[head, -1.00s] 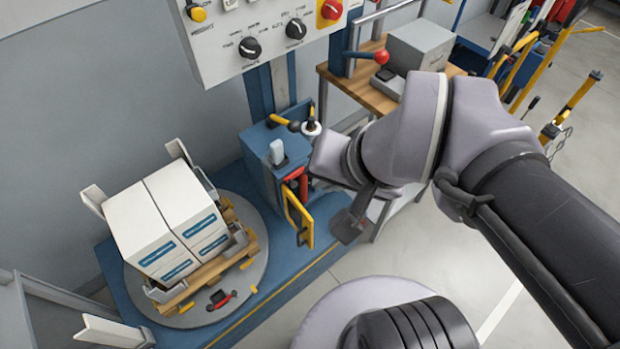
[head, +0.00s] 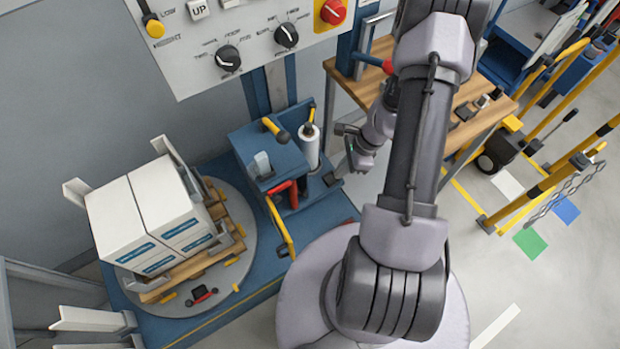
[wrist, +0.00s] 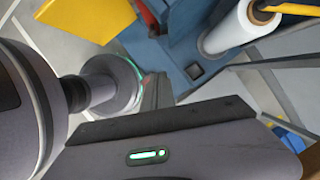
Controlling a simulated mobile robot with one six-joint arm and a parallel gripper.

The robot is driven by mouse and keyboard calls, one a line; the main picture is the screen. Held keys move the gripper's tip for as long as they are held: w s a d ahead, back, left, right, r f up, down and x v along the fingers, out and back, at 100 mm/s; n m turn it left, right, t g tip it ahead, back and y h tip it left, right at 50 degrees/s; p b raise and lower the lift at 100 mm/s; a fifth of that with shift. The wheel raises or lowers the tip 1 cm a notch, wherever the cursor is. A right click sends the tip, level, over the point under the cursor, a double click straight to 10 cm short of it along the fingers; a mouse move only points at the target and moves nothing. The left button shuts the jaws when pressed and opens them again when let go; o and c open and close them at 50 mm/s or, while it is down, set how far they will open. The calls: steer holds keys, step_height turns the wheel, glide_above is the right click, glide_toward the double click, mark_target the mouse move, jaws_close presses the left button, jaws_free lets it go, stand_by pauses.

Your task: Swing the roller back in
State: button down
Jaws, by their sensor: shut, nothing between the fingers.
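A white upright roll (head: 309,146) stands at the right side of the blue carriage (head: 262,150); it also shows at the top of the wrist view (wrist: 232,27). A yellow bar-like part (head: 280,228) sticks out from the carriage's front, beside a red bar (head: 284,188). It shows as a yellow panel in the wrist view (wrist: 90,15). I cannot tell which part is the roller; the yellow part looks swung outward. My gripper (head: 348,160) is right of the white roll, shut and empty, apart from the yellow part. Its fingers are partly hidden and small.
White boxes (head: 150,215) on a wooden pallet stand on a round turntable (head: 240,262) at left. A control panel (head: 245,45) hangs above the carriage. A wooden bench (head: 470,95) stands behind my arm. Yellow rails (head: 540,190) are at right. Floor at lower right is open.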

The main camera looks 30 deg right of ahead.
steer(key=shift+s+a, duration=0.1)
steer(key=w+a+f+b, duration=0.3)
steer(key=a+f+b, duration=0.3)
steer(key=f, duration=0.3)
steer(key=shift+a+f, duration=0.15)
steer(key=shift+a, duration=0.3)
steer(key=shift+w, duration=0.1)
steer(key=shift+f+b, duration=0.1)
steer(key=shift+b, duration=0.25)
